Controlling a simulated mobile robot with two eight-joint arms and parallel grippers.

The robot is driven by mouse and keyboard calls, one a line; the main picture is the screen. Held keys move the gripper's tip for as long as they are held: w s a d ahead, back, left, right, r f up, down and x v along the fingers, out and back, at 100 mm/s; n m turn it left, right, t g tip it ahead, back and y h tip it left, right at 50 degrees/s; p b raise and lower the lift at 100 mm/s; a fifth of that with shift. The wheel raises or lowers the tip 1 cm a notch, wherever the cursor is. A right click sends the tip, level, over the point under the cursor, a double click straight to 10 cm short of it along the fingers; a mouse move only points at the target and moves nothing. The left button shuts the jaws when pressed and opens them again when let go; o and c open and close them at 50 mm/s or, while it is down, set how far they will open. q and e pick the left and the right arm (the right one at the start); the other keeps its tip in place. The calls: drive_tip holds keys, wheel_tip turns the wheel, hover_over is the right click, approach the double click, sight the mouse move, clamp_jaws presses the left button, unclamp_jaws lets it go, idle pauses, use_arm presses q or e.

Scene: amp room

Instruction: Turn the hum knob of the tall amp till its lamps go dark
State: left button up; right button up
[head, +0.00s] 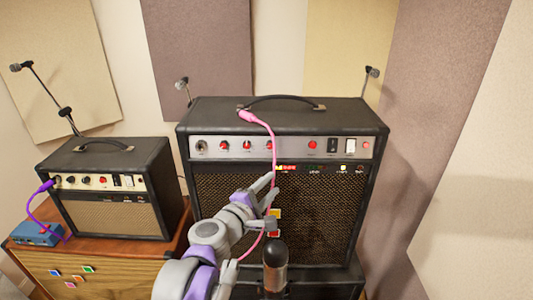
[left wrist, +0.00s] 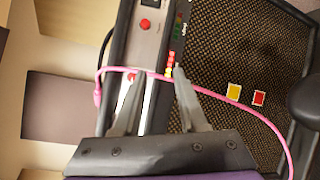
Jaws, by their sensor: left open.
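The tall amp (head: 290,115) stands at the centre right. Its silver panel carries several red knobs (head: 312,145); one red knob also shows in the left wrist view (left wrist: 145,24). The knob labels are too small to read, so I cannot tell which is the hum knob. A row of red lamps (head: 287,167) glows under the panel and also shows in the left wrist view (left wrist: 170,62). My left gripper (head: 271,184) is open in front of the amp, just below the panel. In the left wrist view its fingers partly hide another red knob (left wrist: 131,91). My right gripper is not in view.
A pink cable (head: 273,150) hangs from the amp's top across the panel, past my left fingertips. A dark microphone (head: 275,265) stands before the amp. A smaller amp (head: 110,165) with a purple cable (head: 38,208) and a blue pedal (head: 37,234) sit on a wooden cabinet (head: 120,275).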

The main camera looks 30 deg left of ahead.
sight(269, 147)
use_arm(q)
drive_tip(key=a+r+n+t+y, duration=0.1)
drive_tip(key=a+r+n+y, duration=0.15)
drive_tip(key=a, duration=0.35)
drive_tip(key=shift+n, duration=0.45)
drive_tip(key=x, duration=1)
drive_tip(key=shift+w+d, duration=0.1)
drive_tip(key=shift+w, duration=0.3)
drive_tip(key=shift+c, duration=0.4)
clamp_jaws()
